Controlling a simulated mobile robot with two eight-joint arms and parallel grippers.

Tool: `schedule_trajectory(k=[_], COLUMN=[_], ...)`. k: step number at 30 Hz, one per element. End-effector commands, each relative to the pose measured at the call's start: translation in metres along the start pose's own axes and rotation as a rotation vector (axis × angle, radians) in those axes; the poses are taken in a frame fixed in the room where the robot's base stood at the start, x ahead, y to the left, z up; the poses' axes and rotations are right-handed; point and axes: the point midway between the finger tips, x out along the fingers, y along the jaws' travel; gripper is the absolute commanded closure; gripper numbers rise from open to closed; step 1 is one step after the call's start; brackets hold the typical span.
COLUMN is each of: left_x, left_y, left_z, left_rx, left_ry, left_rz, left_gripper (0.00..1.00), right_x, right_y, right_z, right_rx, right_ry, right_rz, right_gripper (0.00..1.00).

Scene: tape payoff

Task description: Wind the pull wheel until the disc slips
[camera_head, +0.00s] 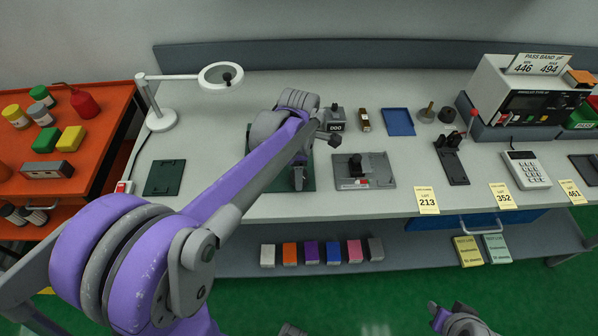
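My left arm reaches in from the left across the bench. Its wrist end (297,100) is over the middle of the bench, beside a small grey unit with a counter reading 000 (336,127). My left gripper's fingers cannot be made out clearly. A dark green mat (307,184) lies partly hidden under the arm, with a grey part (299,172) over it. The pull wheel and disc cannot be told apart for certain behind my arm. My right gripper (460,321) is low at the bottom edge, in front of the bench and away from everything on it.
A grey plate with a black knob (364,172) sits right of the mat. A black stand (452,163), a tester (525,100), a keypad (526,170) and a blue tray (398,122) stand farther right. A white lamp (161,120) stands left. Several small boxes (311,253) line the lower shelf.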

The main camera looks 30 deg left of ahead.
Motion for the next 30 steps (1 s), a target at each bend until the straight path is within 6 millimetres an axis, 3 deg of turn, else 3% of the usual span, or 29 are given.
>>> schedule_trajectory(k=[18, 30], left_x=[-0.0001, -0.0002], left_y=[0.0003, 0.0004], left_z=[-0.0001, -0.0001], left_rx=[0.564, 0.791], left_ry=[0.000, 0.001], left_rz=[0.001, 0.001], left_gripper=[0.92, 0.92], right_x=[0.0051, 0.0063], right_y=[0.0000, 0.0000], right_z=[0.0047, 0.0058], right_rx=[0.000, 0.000], right_ry=[-0.003, -0.004], right_rz=[0.000, 0.000], right_gripper=[0.66, 0.66])
